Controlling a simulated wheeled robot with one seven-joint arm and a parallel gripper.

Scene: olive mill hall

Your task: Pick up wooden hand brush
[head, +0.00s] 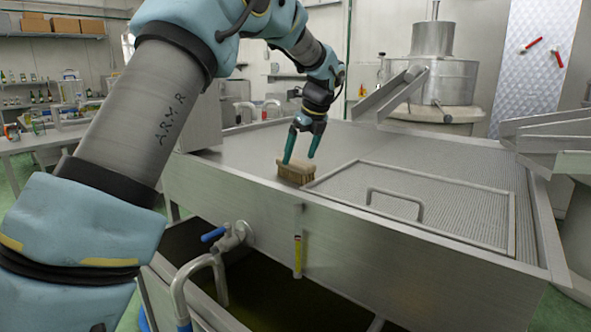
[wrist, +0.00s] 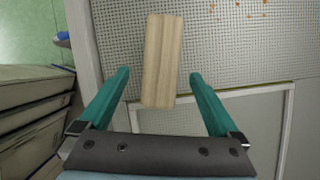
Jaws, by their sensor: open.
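The wooden hand brush (head: 296,172) rests on the perforated metal top near its front edge, beside the framed panel. In the wrist view the pale wooden brush block (wrist: 162,60) lies lengthwise between and beyond the tips of my gripper (wrist: 157,72). My gripper (head: 302,160) is open, with its two green fingers pointing down at the brush, one to each side in the wrist view. No contact between fingers and brush is clear. The bristles show only under the block in the head view.
A framed mesh panel with a metal handle (head: 395,201) lies right of the brush. The steel basin's front wall (head: 400,265) carries a blue-handled valve (head: 229,236). A metal chute (head: 390,95) and a steel vessel (head: 440,80) stand behind. The perforated surface left of the brush is clear.

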